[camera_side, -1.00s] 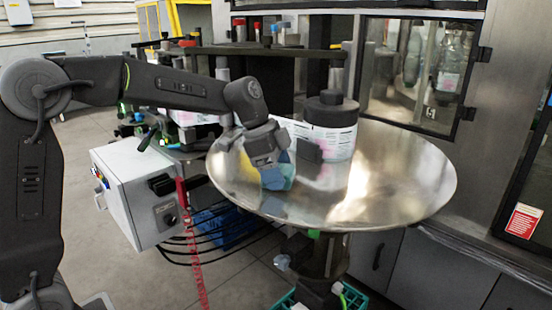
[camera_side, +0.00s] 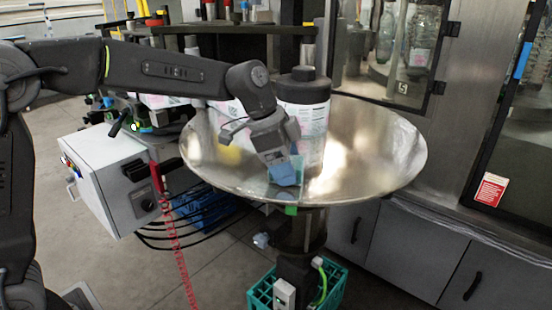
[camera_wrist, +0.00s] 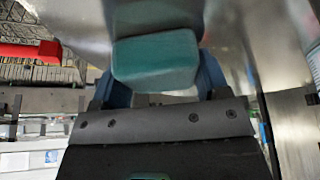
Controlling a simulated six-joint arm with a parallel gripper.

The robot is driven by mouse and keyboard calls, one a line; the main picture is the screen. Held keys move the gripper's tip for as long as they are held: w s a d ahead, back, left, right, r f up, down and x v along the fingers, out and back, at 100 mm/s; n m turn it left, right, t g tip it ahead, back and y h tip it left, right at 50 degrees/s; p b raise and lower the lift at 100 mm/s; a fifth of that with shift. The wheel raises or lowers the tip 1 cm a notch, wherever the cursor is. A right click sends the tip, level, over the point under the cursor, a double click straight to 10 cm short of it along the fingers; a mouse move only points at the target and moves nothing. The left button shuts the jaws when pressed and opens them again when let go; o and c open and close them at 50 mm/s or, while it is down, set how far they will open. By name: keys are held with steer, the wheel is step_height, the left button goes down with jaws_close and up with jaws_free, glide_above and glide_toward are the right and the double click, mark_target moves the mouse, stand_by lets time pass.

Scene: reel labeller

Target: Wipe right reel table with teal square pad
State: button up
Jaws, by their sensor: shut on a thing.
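The right reel table (camera_side: 385,150) is a shiny, shallow round metal dish on a post. A label reel (camera_side: 318,122) with a dark top stands on it. My gripper (camera_side: 285,174), with blue fingers, is over the near part of the table, in front of the reel. It is shut on the teal square pad (camera_wrist: 155,62), which sits between the two fingers in the wrist view. In the side view the fingers mostly hide the pad. The pad is at or very close to the metal surface; I cannot tell whether it touches.
A white control box (camera_side: 112,180) with a red coiled cord (camera_side: 175,245) stands left of the table. A glass-windowed machine (camera_side: 400,50) stands close behind. A green crate (camera_side: 330,285) is below. The table's right side is clear.

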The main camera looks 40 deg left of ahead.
mark_target(256, 161)
steer(key=shift+d, duration=0.85)
steer(key=shift+a, duration=5.65)
step_height(256, 161, up, 8)
